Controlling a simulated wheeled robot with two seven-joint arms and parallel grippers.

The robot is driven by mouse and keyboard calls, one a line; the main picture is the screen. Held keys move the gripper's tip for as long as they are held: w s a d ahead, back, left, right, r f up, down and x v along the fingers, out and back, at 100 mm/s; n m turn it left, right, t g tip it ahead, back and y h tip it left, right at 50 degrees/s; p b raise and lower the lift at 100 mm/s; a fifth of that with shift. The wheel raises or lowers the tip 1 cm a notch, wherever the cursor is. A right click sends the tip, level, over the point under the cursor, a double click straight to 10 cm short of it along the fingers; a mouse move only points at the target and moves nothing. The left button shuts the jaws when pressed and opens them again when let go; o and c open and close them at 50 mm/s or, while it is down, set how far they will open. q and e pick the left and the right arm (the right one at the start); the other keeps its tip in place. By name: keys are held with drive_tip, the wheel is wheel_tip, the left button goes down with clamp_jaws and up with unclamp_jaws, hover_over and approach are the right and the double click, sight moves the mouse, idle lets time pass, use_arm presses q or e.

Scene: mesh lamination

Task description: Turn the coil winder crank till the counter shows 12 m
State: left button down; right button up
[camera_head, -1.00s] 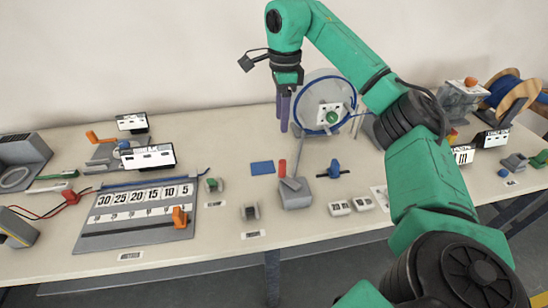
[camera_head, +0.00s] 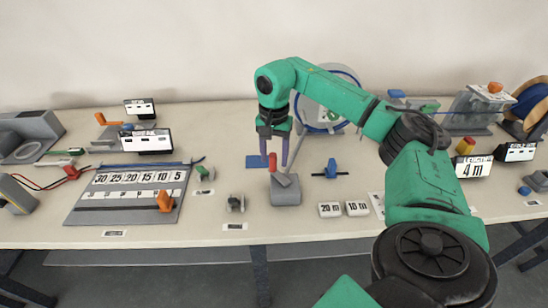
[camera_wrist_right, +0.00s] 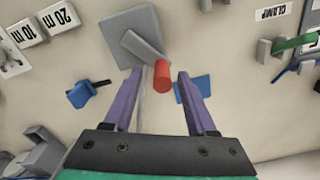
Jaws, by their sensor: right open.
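The crank appears to be a grey block (camera_head: 286,192) with a short grey arm and an upright red handle (camera_head: 272,160). My right gripper (camera_head: 273,158) is open and points down at the handle. In the right wrist view the red handle (camera_wrist_right: 162,76) shows between the open purple fingertips (camera_wrist_right: 158,74), with gaps on both sides. The large disc with a blue rim (camera_head: 346,76) stands behind, partly hidden by my right arm. A white display reading 4 m (camera_head: 473,169) stands at right. My left gripper is out of view.
White blocks marked 20 m (camera_head: 330,210) and 10 m (camera_head: 357,208) lie right of the crank. A blue clamp-like piece (camera_head: 331,169) and a blue pad (camera_head: 258,161) are close by. A grey board with numbers (camera_head: 120,212) lies left.

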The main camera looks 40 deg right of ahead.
drive_tip(key=shift+w+a+f, duration=0.1)
drive_tip(key=shift+a+f, duration=0.05)
drive_tip(key=shift+f, duration=0.4)
clamp_jaws()
drive_tip(key=shift+d+m, duration=0.2)
drive_tip(key=shift+m, duration=0.1)
